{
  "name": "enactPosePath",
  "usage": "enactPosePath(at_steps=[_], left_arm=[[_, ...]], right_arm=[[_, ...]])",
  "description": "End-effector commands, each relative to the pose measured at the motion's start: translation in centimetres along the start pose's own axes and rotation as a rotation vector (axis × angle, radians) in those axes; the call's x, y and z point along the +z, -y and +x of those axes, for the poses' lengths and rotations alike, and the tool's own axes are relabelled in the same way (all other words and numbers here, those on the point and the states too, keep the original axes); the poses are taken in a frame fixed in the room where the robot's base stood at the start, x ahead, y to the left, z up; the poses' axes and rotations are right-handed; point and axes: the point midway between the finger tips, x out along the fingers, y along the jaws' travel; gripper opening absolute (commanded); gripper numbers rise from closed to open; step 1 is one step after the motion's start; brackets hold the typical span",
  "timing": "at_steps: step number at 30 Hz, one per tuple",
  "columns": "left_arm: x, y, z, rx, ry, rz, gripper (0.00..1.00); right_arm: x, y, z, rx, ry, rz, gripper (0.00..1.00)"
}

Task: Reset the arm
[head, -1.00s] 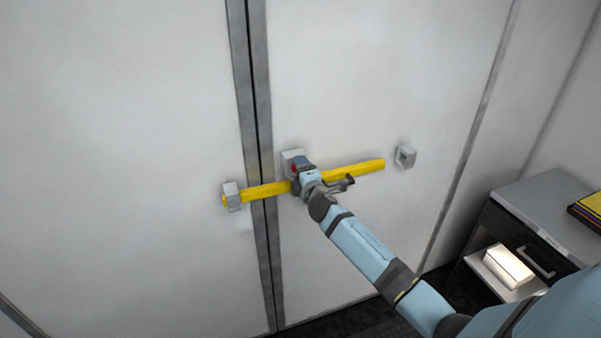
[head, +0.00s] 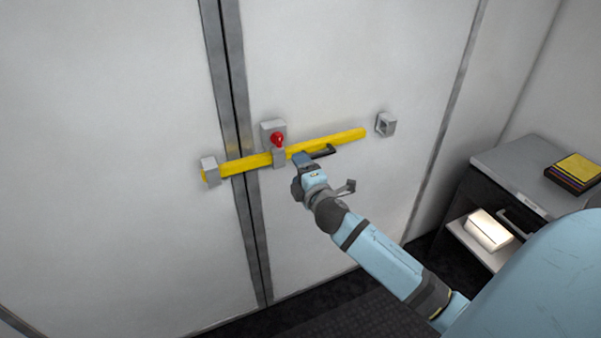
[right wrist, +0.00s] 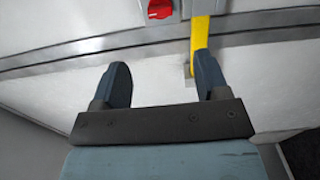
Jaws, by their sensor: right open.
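My right gripper (head: 312,160) is in front of the double door, just below and right of a red knob (head: 278,139) on a grey housing. In the right wrist view its two dark fingers (right wrist: 164,82) are spread apart with nothing between them. The red knob shows beyond the fingers in that view (right wrist: 159,9). A yellow bar (head: 345,137) lies across the door seam, its left end in a grey bracket (head: 211,171). Its right end stops short of another grey bracket (head: 386,124). My left gripper is not in view.
A grey cabinet (head: 530,175) stands at the right, with a yellow-topped stack of books (head: 575,172) on it and a white box (head: 488,230) on its lower shelf. The door panel (head: 110,90) left of the seam is clear.

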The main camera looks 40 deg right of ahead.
Motion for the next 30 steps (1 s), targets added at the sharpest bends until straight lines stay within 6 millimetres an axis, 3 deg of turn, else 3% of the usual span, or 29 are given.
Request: enactPosePath(at_steps=[15, 17, 20, 23, 27, 30], left_arm=[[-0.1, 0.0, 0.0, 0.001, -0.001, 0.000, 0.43], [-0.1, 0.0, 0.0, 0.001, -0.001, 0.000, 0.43], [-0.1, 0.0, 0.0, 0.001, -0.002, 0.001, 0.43], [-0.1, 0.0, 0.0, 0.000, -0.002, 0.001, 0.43], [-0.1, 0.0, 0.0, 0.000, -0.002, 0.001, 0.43], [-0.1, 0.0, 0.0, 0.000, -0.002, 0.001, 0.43]], right_arm=[[0.0, 0.0, 0.0, -0.001, 0.000, 0.001, 0.68], [-0.2, 0.4, -0.3, -0.010, -0.004, 0.014, 0.68], [-1.1, 2.7, -1.7, -0.063, -0.028, 0.090, 0.68], [-3.2, 7.0, -4.9, -0.172, -0.067, 0.257, 0.68], [-7.0, 13.9, -11.9, -0.387, -0.096, 0.598, 0.68], [-9.5, 17.8, -17.5, -0.538, -0.078, 0.848, 0.68]])
